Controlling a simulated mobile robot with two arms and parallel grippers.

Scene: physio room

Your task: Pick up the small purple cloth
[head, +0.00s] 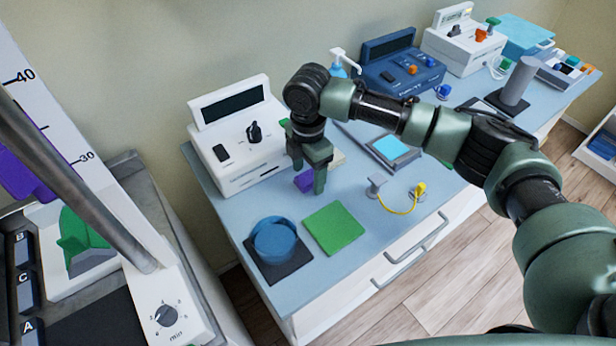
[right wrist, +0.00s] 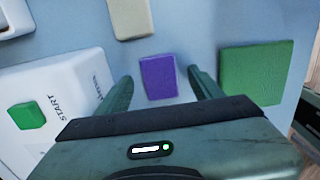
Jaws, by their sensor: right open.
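The small purple cloth (head: 305,181) lies flat on the blue-grey counter, partly hidden by my right gripper in the head view. It shows fully in the right wrist view (right wrist: 158,77) as a purple rectangle. My right gripper (head: 308,178) points down over it. In the right wrist view the open fingers (right wrist: 160,88) stand to the left and right of the cloth, with nothing between them gripped. I cannot tell the exact height above the counter. My left gripper is not in view.
A white device (head: 240,140) stands close left of the gripper. A green cloth (head: 333,228) lies to the front right, and a blue round dish (head: 274,240) on a dark mat in front. A beige block (right wrist: 131,18) lies near the purple cloth. A yellow cable (head: 405,205) lies to the right.

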